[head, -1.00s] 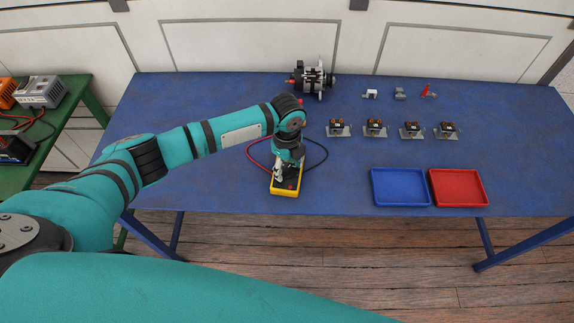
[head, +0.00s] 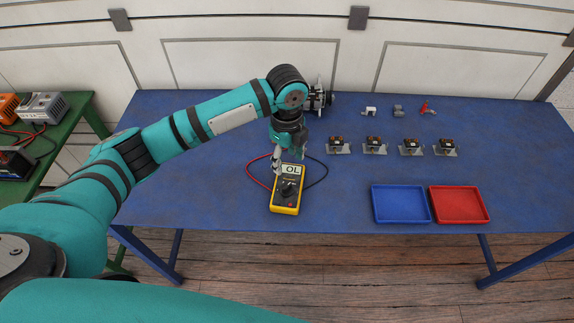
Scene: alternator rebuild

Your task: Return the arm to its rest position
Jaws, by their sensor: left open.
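My left arm reaches in from the left over the blue table (head: 200,215). My left gripper (head: 281,168) is open and points down above the far end of a yellow multimeter (head: 286,206). The multimeter lies on the table, and its display reads "OL". A red lead and a black lead curve out on either side of it. I cannot tell whether the fingertips touch the meter. My right gripper is not in view.
The alternator (head: 318,98) stands at the back, partly behind my arm. Several small parts on metal plates (head: 375,146) sit to the right. A blue tray (head: 400,205) and a red tray (head: 459,205) are at the front right. A green bench (head: 82,112) stands left.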

